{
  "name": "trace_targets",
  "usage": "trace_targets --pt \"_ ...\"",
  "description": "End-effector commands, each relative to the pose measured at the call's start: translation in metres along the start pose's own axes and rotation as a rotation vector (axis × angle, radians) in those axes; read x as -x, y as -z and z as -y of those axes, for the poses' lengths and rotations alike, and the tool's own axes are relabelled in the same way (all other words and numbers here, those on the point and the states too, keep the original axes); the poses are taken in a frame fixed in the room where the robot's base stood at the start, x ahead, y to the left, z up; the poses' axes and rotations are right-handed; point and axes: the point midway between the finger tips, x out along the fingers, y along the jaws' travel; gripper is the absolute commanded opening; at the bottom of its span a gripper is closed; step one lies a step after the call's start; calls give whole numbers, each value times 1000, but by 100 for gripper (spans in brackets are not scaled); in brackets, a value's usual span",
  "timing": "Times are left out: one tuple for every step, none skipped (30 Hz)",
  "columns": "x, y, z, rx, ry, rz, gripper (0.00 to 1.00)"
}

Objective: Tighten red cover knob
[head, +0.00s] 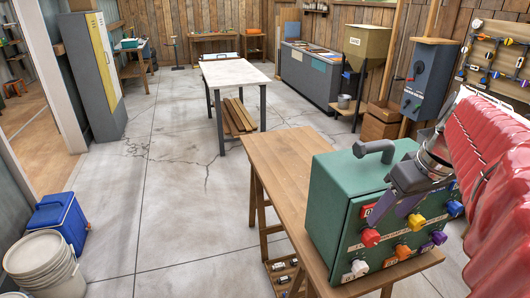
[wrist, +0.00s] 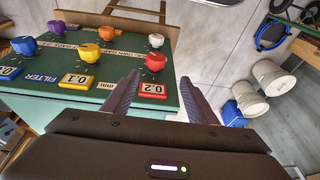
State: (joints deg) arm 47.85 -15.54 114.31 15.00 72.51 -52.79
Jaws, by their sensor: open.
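The red knob (head: 370,237) is on the front panel of the green box (head: 325,190), below a red label plate. In the wrist view the red knob (wrist: 155,61) stands just beyond my fingertips, roughly in line with the gap between them, beside a red plate reading 0.2 (wrist: 152,90). My gripper (wrist: 160,78) is open, with one finger on each side of that plate and nothing between the fingers but the panel view. In the head view my gripper (head: 391,214) is at the panel, above and right of the red knob. Contact cannot be told.
Other knobs are close by: yellow (head: 418,221), orange (head: 402,251), white (head: 360,267), purple (head: 438,237) and blue (head: 455,208). The box has a handle (head: 374,149) on top and stands on a wooden bench (head: 275,155). Red ribbed material (head: 495,150) is at the right.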

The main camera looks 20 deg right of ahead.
Motion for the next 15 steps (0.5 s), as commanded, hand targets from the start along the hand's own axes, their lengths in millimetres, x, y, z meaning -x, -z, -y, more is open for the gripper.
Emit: trace_targets --pt "4 -5 -8 -24 22 -11 52" --pt "6 -8 -11 -32 39 -20 52" --pt "9 -11 -15 -41 58 -32 52" --pt "11 -13 -17 -48 72 -40 52" --pt "13 -14 -20 -52 84 -51 52" --pt "16 -17 -22 -58 99 -62 52" --pt "18 -18 -24 -61 109 -71 52" --pt "19 -19 -26 -64 116 -77 52" --pt "21 -20 -27 -65 126 -86 52" --pt "22 -20 -28 -66 132 -91 52" --pt "23 -20 -28 -66 135 -95 52" --pt "23 -20 -29 -64 139 -98 52" --pt "24 -20 -29 -63 141 -100 52" --pt "24 -20 -29 -62 142 -101 52" --pt "24 -20 -28 -61 143 -101 52"
